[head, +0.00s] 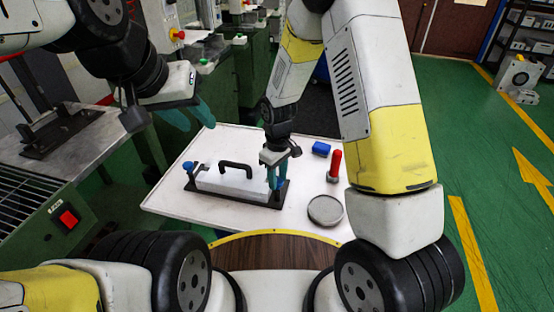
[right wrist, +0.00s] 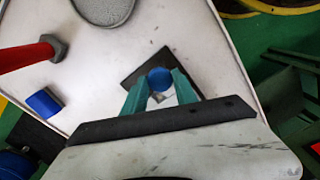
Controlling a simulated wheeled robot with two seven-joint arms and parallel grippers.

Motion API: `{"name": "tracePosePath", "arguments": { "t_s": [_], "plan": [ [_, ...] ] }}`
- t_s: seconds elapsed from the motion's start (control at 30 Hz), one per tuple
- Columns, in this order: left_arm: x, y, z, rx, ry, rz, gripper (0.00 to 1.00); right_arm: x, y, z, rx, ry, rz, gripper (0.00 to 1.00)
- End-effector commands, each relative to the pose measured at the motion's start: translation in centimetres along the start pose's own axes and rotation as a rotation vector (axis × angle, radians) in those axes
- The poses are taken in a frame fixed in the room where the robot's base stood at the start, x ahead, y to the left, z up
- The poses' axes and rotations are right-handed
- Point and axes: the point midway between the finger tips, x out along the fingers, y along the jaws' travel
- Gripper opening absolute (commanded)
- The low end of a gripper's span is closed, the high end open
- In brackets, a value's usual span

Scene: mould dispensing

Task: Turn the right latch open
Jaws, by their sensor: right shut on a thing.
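The mould is a white block (head: 232,184) with a black arched handle (head: 237,166), lying on a dark base plate (head: 262,203) on the white table. A blue-topped left latch (head: 188,166) stands at its left end. My right gripper (head: 275,182) points down at the mould's right end. In the right wrist view, its teal fingers (right wrist: 160,90) are shut on the round blue knob of the right latch (right wrist: 160,77). In the head view the fingers hide most of this latch. My left gripper (head: 190,115) hangs open and empty, above and left of the table.
A blue block (head: 321,148), a red-handled tool (head: 335,165) and a round grey dish (head: 325,211) stand on the white table (head: 215,144), right of the mould. Green machines (head: 250,65) stand behind. A machine with a red switch (head: 68,217) is at the left.

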Motion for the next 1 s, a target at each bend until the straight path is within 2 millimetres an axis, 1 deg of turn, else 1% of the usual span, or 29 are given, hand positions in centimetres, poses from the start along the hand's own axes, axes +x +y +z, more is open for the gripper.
{"name": "tracePosePath", "arguments": {
  "t_s": [0.2,0.5,0.7,1.0],
  "plan": [
    [0.00,0.00,0.00,0.000,0.000,0.000,0.36,-0.10,0.06,-0.10,0.164,0.002,0.002,0.00],
    [0.00,0.00,0.00,0.000,0.000,0.000,0.36,-0.10,0.07,-0.10,0.306,0.003,0.001,0.00],
    [0.00,0.00,0.00,0.000,0.000,0.000,0.36,-0.10,0.08,-0.11,0.343,0.003,0.001,0.00],
    [0.00,0.00,0.00,0.000,0.000,0.000,0.36,-0.10,0.09,-0.11,0.351,0.004,0.001,0.00]
  ]
}}
